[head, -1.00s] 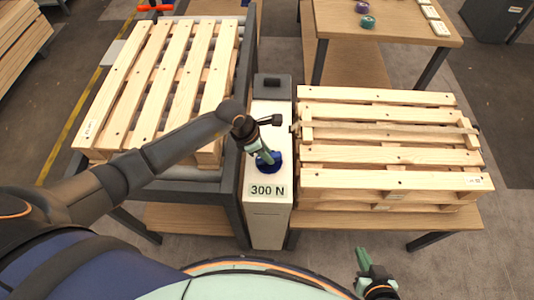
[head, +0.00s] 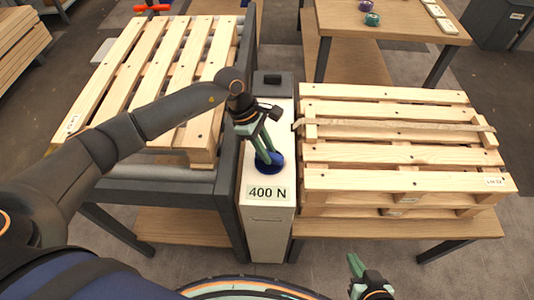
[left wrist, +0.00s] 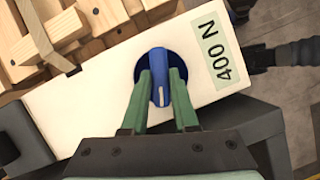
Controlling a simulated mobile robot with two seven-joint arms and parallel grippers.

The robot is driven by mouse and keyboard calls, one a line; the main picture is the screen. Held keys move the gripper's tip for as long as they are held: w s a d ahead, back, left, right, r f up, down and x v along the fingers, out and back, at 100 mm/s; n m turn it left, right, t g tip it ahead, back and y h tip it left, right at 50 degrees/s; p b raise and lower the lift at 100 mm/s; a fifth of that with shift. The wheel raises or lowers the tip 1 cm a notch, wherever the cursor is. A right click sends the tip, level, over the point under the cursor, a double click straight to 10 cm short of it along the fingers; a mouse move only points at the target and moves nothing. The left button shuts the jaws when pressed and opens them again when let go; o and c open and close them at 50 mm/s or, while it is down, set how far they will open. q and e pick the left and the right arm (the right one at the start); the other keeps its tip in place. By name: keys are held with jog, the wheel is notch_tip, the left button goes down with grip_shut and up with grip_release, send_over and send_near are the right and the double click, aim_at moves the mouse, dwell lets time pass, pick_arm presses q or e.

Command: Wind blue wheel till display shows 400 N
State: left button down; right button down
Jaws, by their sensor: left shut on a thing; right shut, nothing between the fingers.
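The blue wheel (head: 270,166) lies on top of the white box (head: 268,226) between the two pallet stands. The display (head: 267,192) in front of the wheel reads 400 N. It also reads 400 N in the left wrist view (left wrist: 221,52). My left gripper (head: 270,160) points down at the wheel. In the left wrist view its green fingers are shut on the wheel's raised blue grip (left wrist: 158,78), one on each side. A pale mark shows on that grip. My right gripper (head: 354,260) is shut and empty, low at the front, away from the box.
A pallet (head: 165,75) lies on the left roller stand, and stacked pallets (head: 400,155) are on the right table. A dark block (head: 272,80) stands at the far end of the box. A table (head: 420,20) with small items is behind. My left arm passes over the left pallet.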

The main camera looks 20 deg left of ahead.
jog(key=shift+w+r, duration=0.2)
jog(key=shift+w, duration=0.1)
pick_arm(q)
jog(key=c, duration=0.7)
grip_release()
pick_arm(e)
jog(key=shift+s+f, duration=0.1)
jog(key=shift+f, duration=0.05)
jog(key=shift+s, duration=0.1)
pick_arm(q)
jog(key=shift+a+r, duration=0.2)
jog(key=shift+r, duration=0.3)
jog(key=v, duration=1.1)
jog(key=shift+r, duration=0.25)
pick_arm(e)
jog(key=shift+s+d, duration=0.1)
jog(key=shift+w, duration=0.2)
